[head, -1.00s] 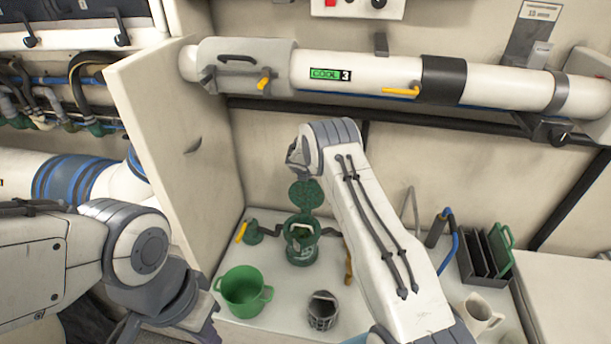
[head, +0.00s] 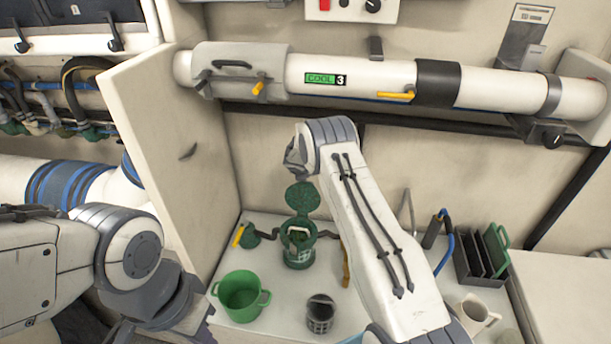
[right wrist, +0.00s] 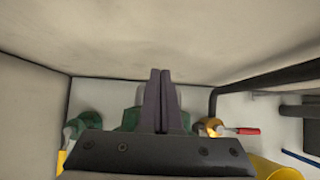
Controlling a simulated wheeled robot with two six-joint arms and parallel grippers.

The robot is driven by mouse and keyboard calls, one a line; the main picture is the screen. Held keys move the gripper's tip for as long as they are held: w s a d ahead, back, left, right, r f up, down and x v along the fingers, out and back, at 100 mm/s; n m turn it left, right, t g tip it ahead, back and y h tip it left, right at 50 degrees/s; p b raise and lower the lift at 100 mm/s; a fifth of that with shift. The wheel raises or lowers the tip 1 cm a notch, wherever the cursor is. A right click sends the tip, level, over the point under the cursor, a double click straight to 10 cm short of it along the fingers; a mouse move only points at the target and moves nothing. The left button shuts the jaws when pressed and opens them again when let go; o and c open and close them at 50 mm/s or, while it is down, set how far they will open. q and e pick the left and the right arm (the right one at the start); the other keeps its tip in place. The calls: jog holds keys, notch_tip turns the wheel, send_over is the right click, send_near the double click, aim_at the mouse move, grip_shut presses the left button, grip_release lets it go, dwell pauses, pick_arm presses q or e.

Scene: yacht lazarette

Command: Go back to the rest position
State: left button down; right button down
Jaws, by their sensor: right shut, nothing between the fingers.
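My right arm reaches up through the middle of the head view, its wrist above the counter in front of the back wall. My right gripper (right wrist: 161,100) shows in the right wrist view, with its two dark fingers together and nothing between them. In the head view its fingers are hidden behind the wrist. My left arm comes in from the left, and its folded links fill the lower left corner. My left gripper cannot be made out there.
On the counter (head: 395,318) stand a green strainer (head: 299,250) with its lid up, a green two-handled pot (head: 240,296), a dark mesh basket (head: 320,313), a beige jug (head: 474,315) and a black rack (head: 478,265). A white pipe (head: 380,80) runs above.

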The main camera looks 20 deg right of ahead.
notch_tip(320, 180, up, 9)
jog(key=s+p, duration=0.1)
jog(key=p, duration=0.4)
jog(key=shift+a+p, duration=0.25)
jog(key=shift+p, duration=0.1)
